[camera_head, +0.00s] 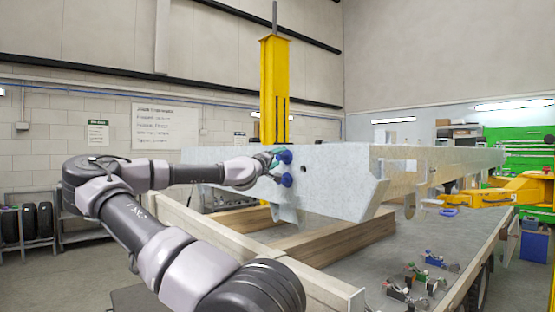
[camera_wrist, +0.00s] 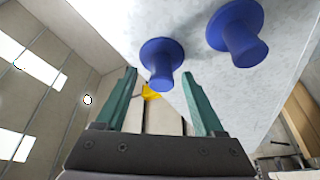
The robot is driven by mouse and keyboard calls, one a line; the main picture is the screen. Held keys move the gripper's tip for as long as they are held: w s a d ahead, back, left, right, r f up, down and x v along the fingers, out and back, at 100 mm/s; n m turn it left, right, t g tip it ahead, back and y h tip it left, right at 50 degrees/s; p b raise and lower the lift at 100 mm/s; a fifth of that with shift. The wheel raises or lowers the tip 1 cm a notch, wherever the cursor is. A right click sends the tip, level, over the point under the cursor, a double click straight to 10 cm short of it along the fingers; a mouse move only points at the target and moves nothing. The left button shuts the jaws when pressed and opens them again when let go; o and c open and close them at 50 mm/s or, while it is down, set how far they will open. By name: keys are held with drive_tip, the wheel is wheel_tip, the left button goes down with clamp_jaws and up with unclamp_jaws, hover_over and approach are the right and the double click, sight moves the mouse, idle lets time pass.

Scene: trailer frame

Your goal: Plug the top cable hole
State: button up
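Two blue plugs sit against the grey end plate (camera_head: 338,180) of the trailer frame, one above the other. The upper plug (camera_head: 285,156) is beside my gripper (camera_head: 272,160), and the lower plug (camera_head: 287,180) is just below. In the wrist view, my gripper (camera_wrist: 160,77) has its two teal fingers wide apart. The nearer blue plug (camera_wrist: 162,62) lies at the gap between the fingertips, with its flange at the plate and no visible finger contact. The other blue plug (camera_wrist: 238,34) is off to the right, clear of the fingers. The holes behind both plugs are hidden.
A small dark open hole (camera_head: 304,169) is in the plate right of the plugs. A yellow post (camera_head: 274,90) stands behind the frame. Wooden beams (camera_head: 325,243) and several small tools (camera_head: 428,280) are on the trailer bed. Green cabinets (camera_head: 515,145) stand at the right.

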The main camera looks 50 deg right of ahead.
drive_tip(key=v, duration=1.1)
drive_tip(key=shift+f, duration=0.1)
idle(0.4)
